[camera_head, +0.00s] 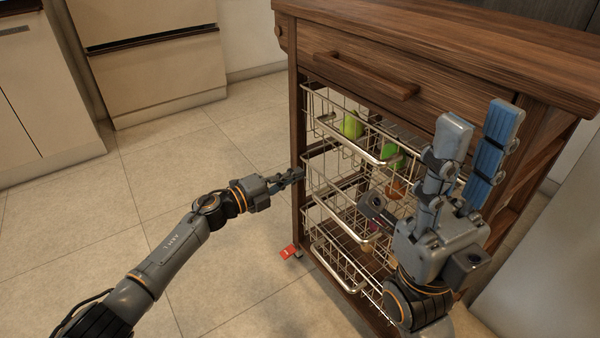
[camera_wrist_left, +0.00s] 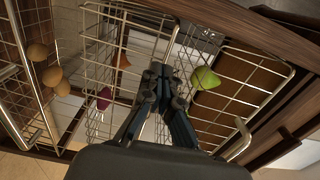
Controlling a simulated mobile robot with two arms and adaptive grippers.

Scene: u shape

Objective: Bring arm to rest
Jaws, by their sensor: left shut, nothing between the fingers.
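My left gripper (camera_head: 288,178) is shut and empty. It is held at the left front corner of the wooden cart, near the wire baskets. In the left wrist view its closed fingertips (camera_wrist_left: 160,76) point toward the wire baskets, beside a green fruit or vegetable (camera_wrist_left: 205,78). I cannot tell whether they touch the wires. My right gripper (camera_head: 478,125) is raised in front of the right side of the cart. Its two blue-backed fingers point up and stand apart, with nothing seen between them.
The wooden cart (camera_head: 440,50) has stacked wire baskets (camera_head: 325,185) with produce. The left wrist view shows a dark red item (camera_wrist_left: 104,98) and several brown round items (camera_wrist_left: 45,65). A red tag (camera_head: 290,252) is low by the cart. Tiled floor (camera_head: 150,185) at left is clear.

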